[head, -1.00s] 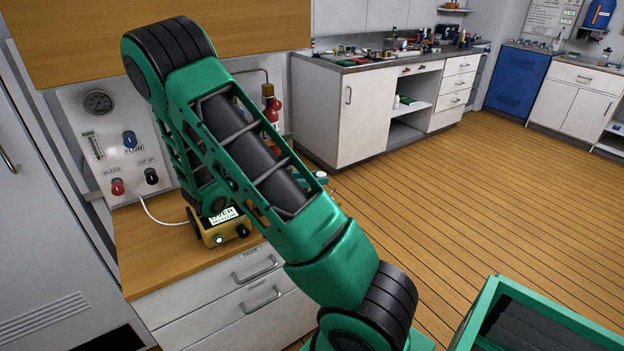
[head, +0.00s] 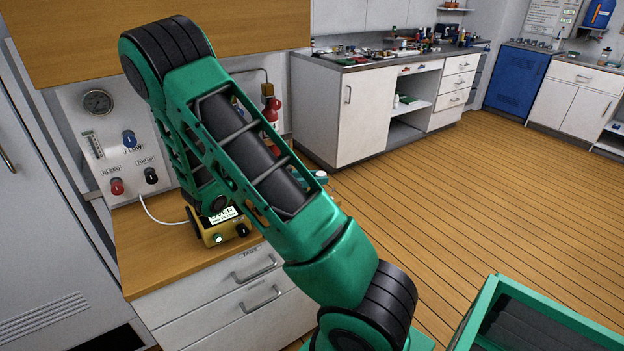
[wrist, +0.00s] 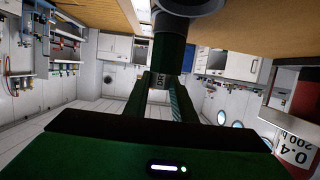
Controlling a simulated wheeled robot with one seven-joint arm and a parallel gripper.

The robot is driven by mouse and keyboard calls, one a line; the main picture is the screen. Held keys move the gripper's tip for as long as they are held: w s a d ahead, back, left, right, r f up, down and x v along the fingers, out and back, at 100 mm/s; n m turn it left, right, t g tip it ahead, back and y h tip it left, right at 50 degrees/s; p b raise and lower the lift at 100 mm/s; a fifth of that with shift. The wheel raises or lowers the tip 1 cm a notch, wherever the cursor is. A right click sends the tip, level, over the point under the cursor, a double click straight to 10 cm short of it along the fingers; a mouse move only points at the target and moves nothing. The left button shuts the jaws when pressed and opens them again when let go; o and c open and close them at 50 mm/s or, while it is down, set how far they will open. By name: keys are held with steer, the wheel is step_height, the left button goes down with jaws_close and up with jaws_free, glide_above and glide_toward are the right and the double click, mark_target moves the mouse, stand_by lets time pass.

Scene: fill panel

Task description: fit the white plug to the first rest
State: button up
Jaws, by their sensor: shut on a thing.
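My gripper (wrist: 165,88) shows in the wrist view, shut on a dark cylindrical thing (wrist: 169,52) with a pale lettered band near the jaws. The far end of this thing meets a dark, grey-rimmed round part at the top of the picture. I cannot tell whether the two touch. I cannot make out a white plug for certain. A small white-topped thing (head: 320,174) shows just right of my arm in the head view. My arm hides my gripper there, and I cannot pick out the rests.
A yellow box (head: 222,229) with a lit display stands on the wooden counter (head: 150,268). Behind it is a panel (head: 75,105) with a gauge and knobs. A red cylinder (head: 272,112) stands behind my arm; a labelled red cylinder (wrist: 300,125) shows at the wrist view's right.

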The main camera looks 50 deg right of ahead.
steer(key=shift+f, duration=1.1)
stand_by(0.4)
steer(key=shift+r, duration=0.1)
steer(key=shift+r, duration=0.7)
stand_by(0.9)
steer(key=shift+f, duration=0.7)
stand_by(0.5)
steer(key=o, duration=1.1)
steer(key=shift+f, duration=0.1)
